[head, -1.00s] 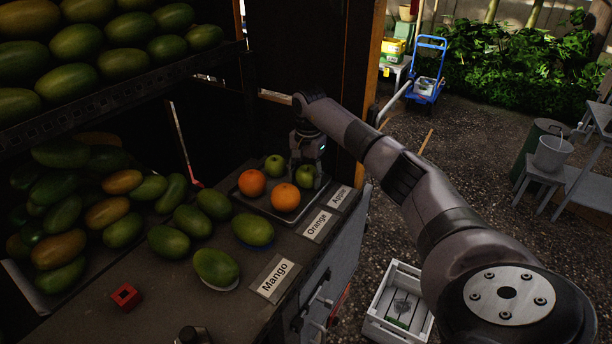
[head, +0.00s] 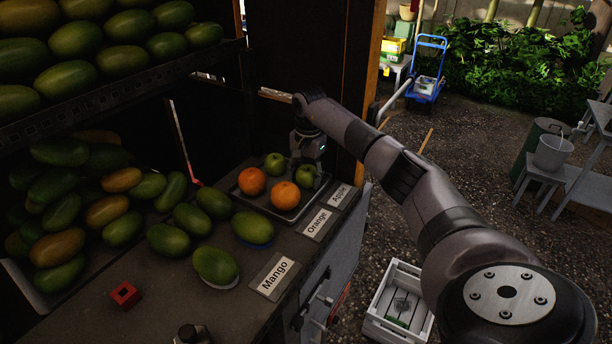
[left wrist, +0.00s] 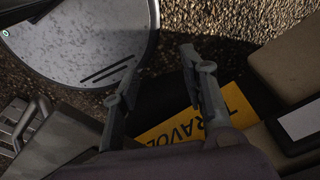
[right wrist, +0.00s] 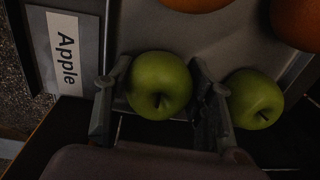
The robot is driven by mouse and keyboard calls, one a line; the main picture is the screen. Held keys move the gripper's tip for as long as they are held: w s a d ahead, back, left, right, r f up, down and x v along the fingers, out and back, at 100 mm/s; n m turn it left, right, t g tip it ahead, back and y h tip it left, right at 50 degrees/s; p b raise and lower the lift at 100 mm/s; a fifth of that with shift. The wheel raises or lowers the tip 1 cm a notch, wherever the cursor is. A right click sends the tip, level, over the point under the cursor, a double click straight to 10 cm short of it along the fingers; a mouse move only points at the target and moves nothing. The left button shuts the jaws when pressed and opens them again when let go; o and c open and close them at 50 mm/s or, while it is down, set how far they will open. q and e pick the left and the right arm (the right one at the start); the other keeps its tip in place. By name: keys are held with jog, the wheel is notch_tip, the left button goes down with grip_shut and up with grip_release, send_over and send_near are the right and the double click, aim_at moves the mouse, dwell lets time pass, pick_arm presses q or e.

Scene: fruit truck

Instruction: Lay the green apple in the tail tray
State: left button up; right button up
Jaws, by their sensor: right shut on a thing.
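A green apple (right wrist: 159,86) sits between the two fingers of my right gripper (right wrist: 160,68), which is shut on it. In the head view the same apple (head: 304,175) is partly covered by the gripper, at the tray's right side near the Apple label. The grey metal tray (head: 296,212) lies at the end of the counter. A second green apple (head: 275,163) is beside the held one. I cannot tell whether the held apple touches the tray. My left gripper (left wrist: 161,75) is open and empty, away from the counter.
Two oranges (head: 285,195) lie in the tray's front part. Several mangoes (head: 215,266) and a red block (head: 124,293) are on the counter. Labels (head: 317,224) line its edge. A white crate (head: 398,300) is on the ground.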

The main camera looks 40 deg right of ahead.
jog(key=o, duration=1.4)
jog(key=shift+r+p, duration=0.9)
jog(key=shift+r, duration=0.45)
jog(key=shift+r+p, duration=0.5)
jog(key=shift+r, duration=2.1)
jog(key=shift+f, duration=0.1)
